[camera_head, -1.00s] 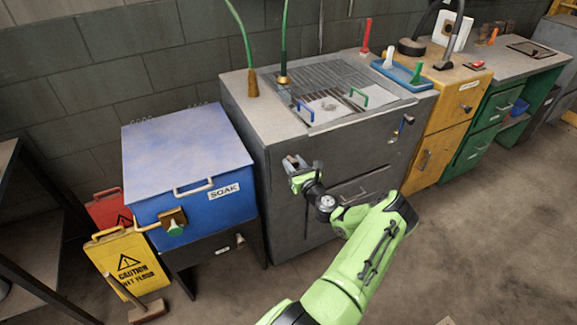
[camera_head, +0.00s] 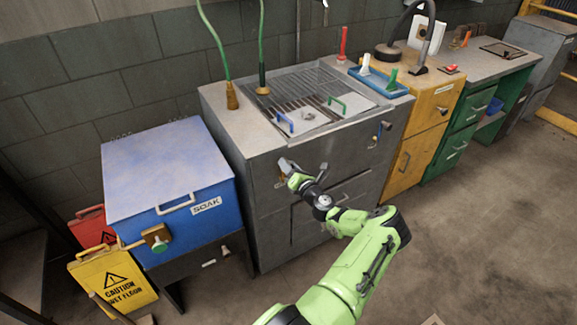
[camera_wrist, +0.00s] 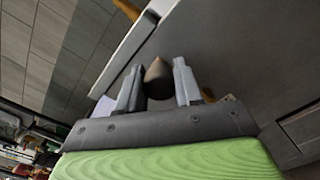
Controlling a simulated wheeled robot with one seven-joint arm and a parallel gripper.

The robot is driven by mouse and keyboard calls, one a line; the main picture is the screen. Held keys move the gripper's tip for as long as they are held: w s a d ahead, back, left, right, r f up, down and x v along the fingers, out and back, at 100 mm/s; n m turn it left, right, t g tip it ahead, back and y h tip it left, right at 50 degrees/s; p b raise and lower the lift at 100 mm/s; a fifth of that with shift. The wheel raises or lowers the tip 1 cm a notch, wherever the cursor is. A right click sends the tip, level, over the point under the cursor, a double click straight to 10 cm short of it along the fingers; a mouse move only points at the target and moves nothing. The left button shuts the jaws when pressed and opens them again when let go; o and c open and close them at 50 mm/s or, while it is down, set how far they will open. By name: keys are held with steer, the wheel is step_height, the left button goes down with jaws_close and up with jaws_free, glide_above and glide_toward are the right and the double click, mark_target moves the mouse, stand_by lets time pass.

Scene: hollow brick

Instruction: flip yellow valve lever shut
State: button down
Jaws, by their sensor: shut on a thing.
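My gripper (camera_head: 284,166) is at the left part of the grey sink cabinet's front (camera_head: 330,155). In the wrist view its two grey fingers (camera_wrist: 158,85) close around a brown, pointed piece (camera_wrist: 158,72), which seems to be the yellow valve lever, dark in shadow. A small orange-yellow bit (camera_head: 281,184) shows just below the gripper in the head view. The fingers hide most of the lever and its valve, so its exact angle cannot be told.
The blue soak bin (camera_head: 160,205) stands to the left, with a brass valve (camera_head: 157,240) on its front. Yellow caution sign (camera_head: 118,285) is beside it. Yellow cabinet (camera_head: 425,145) and green cabinet (camera_head: 465,140) stand right.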

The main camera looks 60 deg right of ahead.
steer(key=shift+d+r, duration=0.1)
steer(key=shift+r, duration=0.15)
steer(key=c, duration=0.8)
jaws_free()
steer(key=shift+s, duration=0.1)
steer(key=shift+o, duration=0.3)
steer(key=shift+f, duration=0.15)
steer(key=p+v, duration=0.2)
steer(key=v, duration=1.3)
steer(key=shift+s, duration=0.25)
steer(key=shift+f, duration=0.1)
